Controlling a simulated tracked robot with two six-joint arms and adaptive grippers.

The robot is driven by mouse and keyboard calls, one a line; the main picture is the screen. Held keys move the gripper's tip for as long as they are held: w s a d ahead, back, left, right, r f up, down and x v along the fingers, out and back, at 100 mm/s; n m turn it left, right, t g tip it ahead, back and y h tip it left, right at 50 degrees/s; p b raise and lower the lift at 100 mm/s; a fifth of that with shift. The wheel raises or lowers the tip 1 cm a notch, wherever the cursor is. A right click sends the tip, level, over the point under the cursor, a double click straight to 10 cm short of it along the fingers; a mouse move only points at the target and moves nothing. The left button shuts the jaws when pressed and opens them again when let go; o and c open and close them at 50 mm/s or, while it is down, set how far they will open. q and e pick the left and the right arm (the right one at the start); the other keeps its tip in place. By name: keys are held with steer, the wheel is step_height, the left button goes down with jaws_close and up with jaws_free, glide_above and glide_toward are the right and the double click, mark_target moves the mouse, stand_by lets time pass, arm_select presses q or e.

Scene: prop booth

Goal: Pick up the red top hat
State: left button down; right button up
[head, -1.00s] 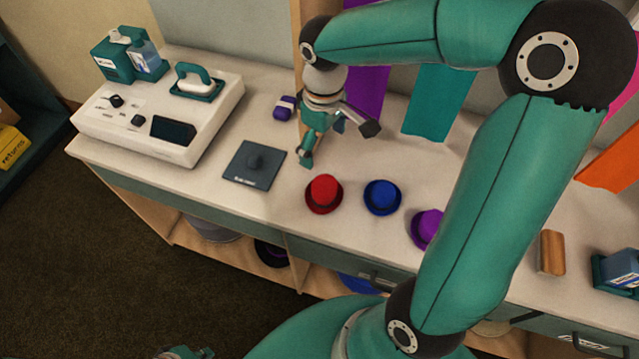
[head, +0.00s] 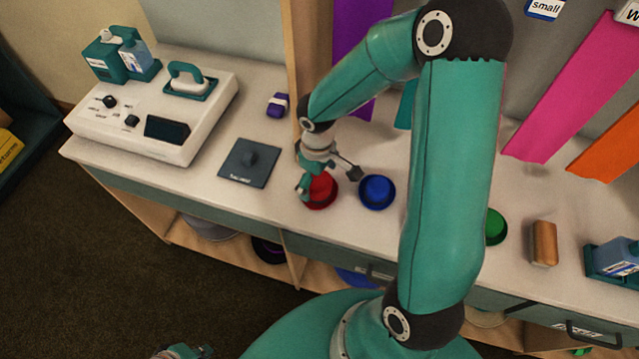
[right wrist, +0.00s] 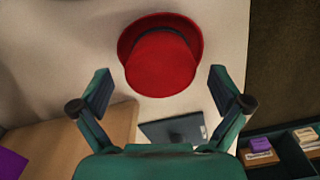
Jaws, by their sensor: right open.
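The red top hat (head: 322,193) stands on the white counter, beside the blue hat (head: 377,191). My right gripper (head: 328,180) is over the red hat, with its fingers spread open on either side. In the right wrist view the red hat (right wrist: 162,62) lies ahead of the open fingers of my right gripper (right wrist: 160,82), and nothing is held. Part of the hat is hidden by the gripper in the head view. Only a little of my left gripper (head: 182,351) shows at the bottom edge; its fingers cannot be made out.
A white console (head: 150,120) stands further left. A wooden post (head: 303,70) rises behind.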

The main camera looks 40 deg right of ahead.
steer(key=shift+f, duration=0.25)
steer(key=c, duration=1)
steer(key=shift+r, duration=0.15)
